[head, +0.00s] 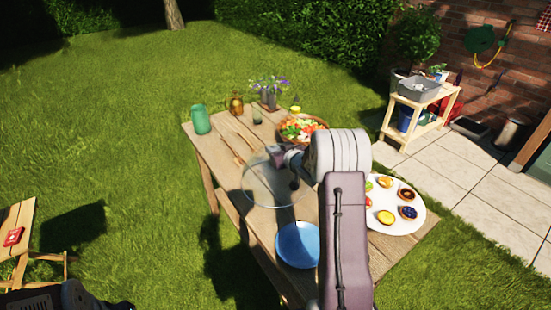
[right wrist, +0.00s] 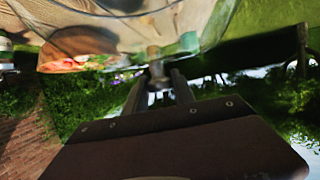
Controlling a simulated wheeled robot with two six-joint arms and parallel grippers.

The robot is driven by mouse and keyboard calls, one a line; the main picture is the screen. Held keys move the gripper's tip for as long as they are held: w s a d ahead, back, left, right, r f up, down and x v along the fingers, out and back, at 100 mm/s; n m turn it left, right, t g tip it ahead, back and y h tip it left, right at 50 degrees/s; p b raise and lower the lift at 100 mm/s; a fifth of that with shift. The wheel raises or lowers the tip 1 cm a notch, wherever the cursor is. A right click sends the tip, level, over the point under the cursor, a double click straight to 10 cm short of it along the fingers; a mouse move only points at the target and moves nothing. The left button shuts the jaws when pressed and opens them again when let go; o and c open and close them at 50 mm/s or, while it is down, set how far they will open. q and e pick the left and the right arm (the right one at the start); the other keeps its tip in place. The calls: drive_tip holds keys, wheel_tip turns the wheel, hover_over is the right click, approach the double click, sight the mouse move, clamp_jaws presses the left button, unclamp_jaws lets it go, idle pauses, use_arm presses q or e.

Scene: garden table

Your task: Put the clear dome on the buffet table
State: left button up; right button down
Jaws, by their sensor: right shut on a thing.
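The clear dome (head: 262,188) is a transparent bowl-like shape over the wooden buffet table (head: 225,150), near its left edge in the head view. My right gripper (head: 292,168) is at the dome's upper right side, partly hidden by my arm. In the right wrist view, the right gripper's fingers (right wrist: 157,85) are shut on the dome's small knob, with the clear dome (right wrist: 110,40) spreading beyond it. Whether the dome's rim touches the table I cannot tell. My left gripper's jaws do not show.
A white platter of tarts (head: 408,223) lies on the table's right, partly behind my arm. A blue plate (head: 298,245) lies at the near end. A salad bowl (head: 302,129), a green glass (head: 201,118), an amber jar (head: 236,105) and flowers (head: 270,88) stand at the far end.

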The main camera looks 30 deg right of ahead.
wheel_tip(320, 180, down, 3)
drive_tip(key=shift+f, duration=0.1)
drive_tip(key=shift+w+f, duration=0.1)
drive_tip(key=shift+f, duration=0.05)
drive_tip(key=shift+f+b, duration=0.1)
drive_tip(key=shift+b, duration=0.2)
drive_tip(key=c, duration=1)
unclamp_jaws()
drive_tip(key=shift+c, duration=0.2)
drive_tip(key=shift+r, duration=0.2)
drive_tip(key=shift+s, duration=0.5)
drive_tip(key=v, duration=1.1)
drive_tip(key=shift+s+r, duration=0.1)
